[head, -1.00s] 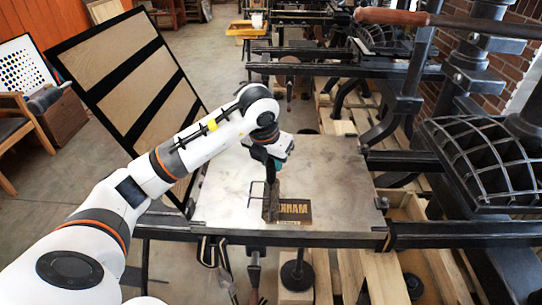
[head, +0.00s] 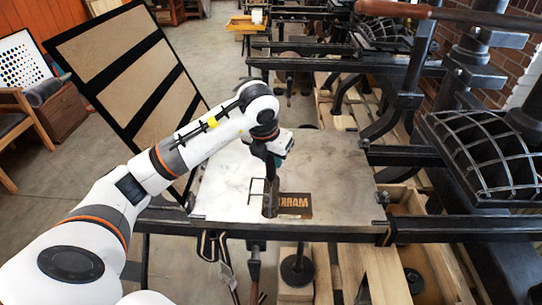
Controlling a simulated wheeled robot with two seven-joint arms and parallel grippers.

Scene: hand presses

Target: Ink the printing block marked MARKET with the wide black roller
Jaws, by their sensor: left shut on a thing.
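The printing block (head: 296,203) lies on the flat grey press bed (head: 345,175) near its front edge. It has a dark face with tan letters, of which about "MARK" shows. A dark upright shape that looks like the black roller (head: 269,203) is at the block's left end, with a thin black wire frame beside it. It covers part of the block, and I cannot tell whether it touches the face. My left gripper (head: 273,169) is over the bed, shut on the roller's handle, which is mostly hidden by the gripper. My right gripper is not in view.
Black press frames and a ribbed casting (head: 485,160) stand close on the right. A tall board with black bars (head: 125,75) leans on the left behind my arm. Wooden pallets (head: 385,275) lie below the bed. The bed's right and back parts are bare.

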